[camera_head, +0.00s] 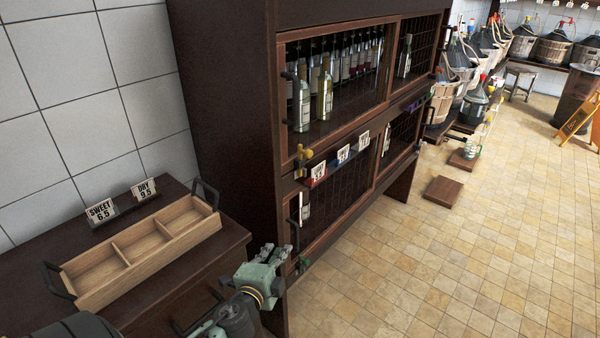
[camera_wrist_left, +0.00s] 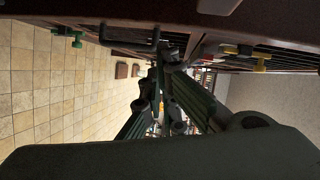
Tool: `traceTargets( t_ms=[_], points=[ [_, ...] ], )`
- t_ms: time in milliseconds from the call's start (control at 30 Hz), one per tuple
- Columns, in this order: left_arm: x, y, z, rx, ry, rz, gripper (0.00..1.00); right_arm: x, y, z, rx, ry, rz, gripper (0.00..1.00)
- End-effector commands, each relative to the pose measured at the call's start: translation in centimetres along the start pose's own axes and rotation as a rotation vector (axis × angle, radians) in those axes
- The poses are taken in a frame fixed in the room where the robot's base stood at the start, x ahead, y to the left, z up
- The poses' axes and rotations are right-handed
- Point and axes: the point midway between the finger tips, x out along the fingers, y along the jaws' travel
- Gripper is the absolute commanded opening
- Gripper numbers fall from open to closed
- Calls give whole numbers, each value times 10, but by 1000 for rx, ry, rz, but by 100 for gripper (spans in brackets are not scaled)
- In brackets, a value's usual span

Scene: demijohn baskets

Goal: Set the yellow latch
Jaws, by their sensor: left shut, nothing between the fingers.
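The yellow latch (camera_head: 303,155) is on the front frame of the dark wooden cabinet (camera_head: 222,110), at the left end between the upper and lower doors. It also shows at the upper right of the left wrist view (camera_wrist_left: 244,51). My left gripper (camera_head: 284,252) is shut and empty, low by the cabinet's front left corner. It is below the latch and apart from it. In the left wrist view its fingers (camera_wrist_left: 168,64) meet near a dark door handle. My right gripper is not in view.
A green latch (camera_head: 302,265) sits low on the cabinet, close to my left gripper. Price cards (camera_head: 343,154) line the middle rail. A wooden tray (camera_head: 140,248) stands on the side counter at left. The tiled floor (camera_head: 420,270) in front is mostly clear.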

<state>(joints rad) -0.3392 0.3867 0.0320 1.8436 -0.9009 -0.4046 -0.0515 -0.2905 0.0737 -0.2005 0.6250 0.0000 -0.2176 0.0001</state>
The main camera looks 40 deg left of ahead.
Motion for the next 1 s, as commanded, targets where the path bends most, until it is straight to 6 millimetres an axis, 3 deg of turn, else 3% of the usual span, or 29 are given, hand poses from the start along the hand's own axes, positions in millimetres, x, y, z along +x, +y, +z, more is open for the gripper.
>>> traceTargets(
  t_ms=[33,100,200,267,400,600,767,1000],
  points=[
    [10,-39,-12,149,82,-92,0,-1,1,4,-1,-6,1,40],
    [16,-81,-31,376,193,-198,0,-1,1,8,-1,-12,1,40],
    [21,-118,-54,723,327,-297,0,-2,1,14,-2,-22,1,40],
    [24,-130,-62,934,387,-325,0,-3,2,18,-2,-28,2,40],
    [35,-142,-54,1372,464,-304,0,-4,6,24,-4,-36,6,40],
    [50,-152,-18,1747,466,-193,0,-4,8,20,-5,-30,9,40],
    [56,-156,-5,1837,455,-149,0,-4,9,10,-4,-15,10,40],
    [83,-151,-15,1835,454,-147,0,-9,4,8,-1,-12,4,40]
  ],
)
